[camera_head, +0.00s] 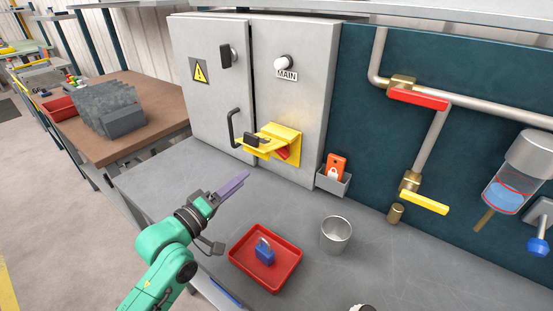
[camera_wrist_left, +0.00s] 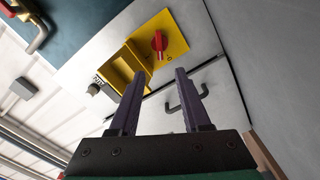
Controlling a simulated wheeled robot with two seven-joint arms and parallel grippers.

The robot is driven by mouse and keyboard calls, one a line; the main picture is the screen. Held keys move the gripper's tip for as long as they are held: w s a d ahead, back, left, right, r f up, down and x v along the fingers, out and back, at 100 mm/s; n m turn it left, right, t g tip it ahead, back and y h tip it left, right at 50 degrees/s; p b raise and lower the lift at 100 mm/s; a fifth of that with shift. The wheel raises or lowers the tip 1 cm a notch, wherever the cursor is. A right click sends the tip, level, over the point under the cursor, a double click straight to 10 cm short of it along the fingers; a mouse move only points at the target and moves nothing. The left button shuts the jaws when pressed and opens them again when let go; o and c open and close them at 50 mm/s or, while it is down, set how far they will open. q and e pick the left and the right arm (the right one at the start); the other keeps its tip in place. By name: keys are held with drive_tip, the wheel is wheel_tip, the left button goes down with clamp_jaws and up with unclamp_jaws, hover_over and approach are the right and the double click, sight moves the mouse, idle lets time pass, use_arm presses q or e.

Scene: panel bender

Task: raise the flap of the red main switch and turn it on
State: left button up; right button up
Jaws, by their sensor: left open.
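The red main switch (camera_wrist_left: 159,43) is a rotary knob on a yellow plate (camera_head: 288,138) on the grey cabinet's right part. Its yellow flap (camera_wrist_left: 124,66) stands out from the plate on the side toward the MAIN label, above the knob. In the head view, the raised flap (camera_head: 256,146) hides most of the knob, and some red shows under it. I cannot tell whether the knob is at on or off. My left gripper (camera_head: 234,187) is open and empty, in front of and below the switch, apart from it.
A white knob or lamp (camera_head: 283,62) sits above the MAIN label. A black door handle (camera_head: 232,128) is left of the switch. On the grey bench stand a red tray (camera_head: 286,276) with a blue padlock (camera_head: 264,252) and a metal cup (camera_head: 336,235). Pipes run at right.

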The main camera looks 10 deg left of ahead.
sight(276, 151)
use_arm(q)
drive_tip(key=p+x, duration=0.3)
drive_tip(key=x, duration=1)
drive_tip(key=shift+w+r, duration=0.15)
drive_tip(key=shift+w, duration=0.05)
drive_tip(key=shift+w+d, duration=0.25)
drive_tip(key=shift+w, duration=0.15)
clamp_jaws()
